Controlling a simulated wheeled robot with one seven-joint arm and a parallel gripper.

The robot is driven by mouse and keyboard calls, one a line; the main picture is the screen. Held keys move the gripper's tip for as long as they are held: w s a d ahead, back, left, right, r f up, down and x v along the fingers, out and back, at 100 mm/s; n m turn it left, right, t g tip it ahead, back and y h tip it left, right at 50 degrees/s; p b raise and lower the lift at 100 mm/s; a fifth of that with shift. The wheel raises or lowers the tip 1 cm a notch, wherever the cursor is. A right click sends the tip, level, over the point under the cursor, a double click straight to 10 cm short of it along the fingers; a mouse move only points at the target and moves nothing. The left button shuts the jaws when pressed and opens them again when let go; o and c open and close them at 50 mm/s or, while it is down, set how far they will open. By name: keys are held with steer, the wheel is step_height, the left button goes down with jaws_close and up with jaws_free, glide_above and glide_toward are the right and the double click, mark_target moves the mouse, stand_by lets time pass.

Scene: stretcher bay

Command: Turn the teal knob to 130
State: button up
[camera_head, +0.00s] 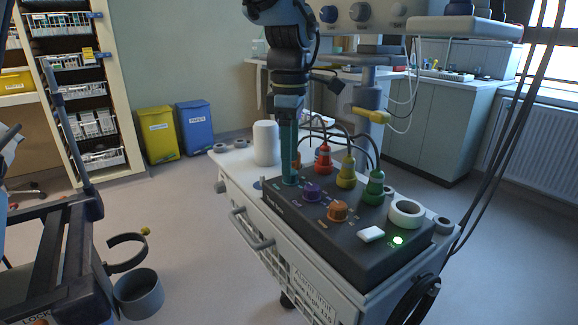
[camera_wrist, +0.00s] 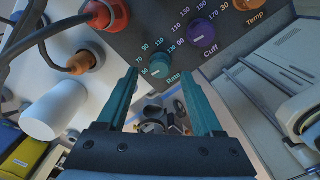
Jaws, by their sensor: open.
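The teal knob (camera_wrist: 158,66) sits on the dark panel above the label "Rate", inside an arc of numbers from 50 to 130. A small pale mark shows on its face, seemingly towards the 50 side; its exact reading is too small to tell. My gripper (camera_wrist: 159,74) is open, its two teal fingers pointing at the panel with one tip on each side of the knob. I cannot tell whether they touch it. In the head view my gripper (camera_head: 290,178) stands upright over the box's far left corner and hides most of the knob.
A purple Cuff knob (camera_head: 312,191) and an orange Temp knob (camera_head: 338,210) are close by on the box (camera_head: 290,217). Red (camera_head: 323,160), yellow (camera_head: 346,175) and green (camera_head: 374,190) cable plugs stand behind. A white cylinder (camera_head: 266,143) is left of my gripper.

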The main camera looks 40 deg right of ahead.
steer(key=shift+f, duration=1.4)
jaws_close()
